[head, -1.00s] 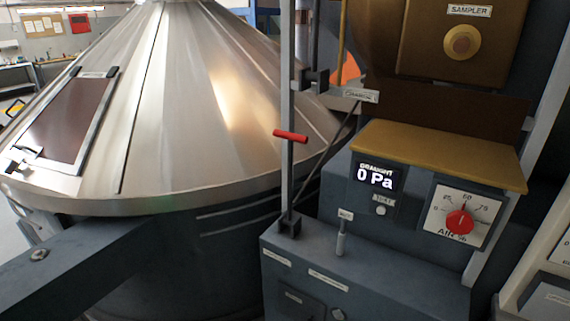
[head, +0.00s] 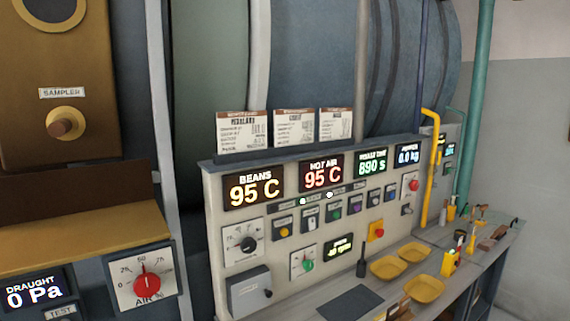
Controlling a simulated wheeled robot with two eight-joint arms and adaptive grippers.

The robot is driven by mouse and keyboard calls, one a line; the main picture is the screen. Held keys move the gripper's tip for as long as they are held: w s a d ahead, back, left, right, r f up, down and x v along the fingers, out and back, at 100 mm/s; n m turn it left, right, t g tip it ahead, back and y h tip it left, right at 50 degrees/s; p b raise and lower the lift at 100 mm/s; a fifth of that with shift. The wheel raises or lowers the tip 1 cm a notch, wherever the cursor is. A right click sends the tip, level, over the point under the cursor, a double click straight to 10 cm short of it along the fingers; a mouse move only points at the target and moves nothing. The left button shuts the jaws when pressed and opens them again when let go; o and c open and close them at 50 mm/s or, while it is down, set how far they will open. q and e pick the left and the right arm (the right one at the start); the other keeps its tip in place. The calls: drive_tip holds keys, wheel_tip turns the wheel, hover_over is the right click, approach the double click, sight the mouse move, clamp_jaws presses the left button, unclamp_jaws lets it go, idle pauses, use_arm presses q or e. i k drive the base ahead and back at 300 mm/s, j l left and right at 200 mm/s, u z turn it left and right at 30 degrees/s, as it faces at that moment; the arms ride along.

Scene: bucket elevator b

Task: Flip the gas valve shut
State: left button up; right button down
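I cannot pick out the gas valve for certain. A yellow pipe (head: 430,165) with a bent top runs down at the right end of the control panel. I cannot make out a valve handle on it at this size. Neither of my grippers shows in the head view.
A pale control panel (head: 215,185) carries lit displays, knobs and buttons. Yellow bowls (head: 425,289) and small tools lie on the bench at right. A green pipe (head: 475,100) stands behind. At left are the sampler box (head: 60,110) and the red air dial (head: 147,286).

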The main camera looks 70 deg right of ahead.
sight(439, 158)
drive_tip(key=l+z, duration=0.1)
drive_tip(key=z, duration=0.4)
drive_tip(key=l+z, duration=0.1)
drive_tip(key=z, duration=0.35)
drive_tip(key=l+z, duration=0.15)
drive_tip(key=z, duration=0.35)
drive_tip(key=l+z, duration=0.2)
drive_tip(key=l, duration=0.2)
drive_tip(key=i+l+z, duration=0.2)
drive_tip(key=l, duration=0.2)
drive_tip(key=i+l+z, duration=0.2)
drive_tip(key=l, duration=0.2)
drive_tip(key=l+z, duration=0.2)
drive_tip(key=l, duration=0.2)
drive_tip(key=i+l+z, duration=0.4)
drive_tip(key=l, duration=0.25)
drive_tip(key=i+l, duration=0.35)
drive_tip(key=l, duration=0.15)
drive_tip(key=i+l, duration=0.35)
drive_tip(key=l+z, duration=0.05)
drive_tip(key=l, duration=0.1)
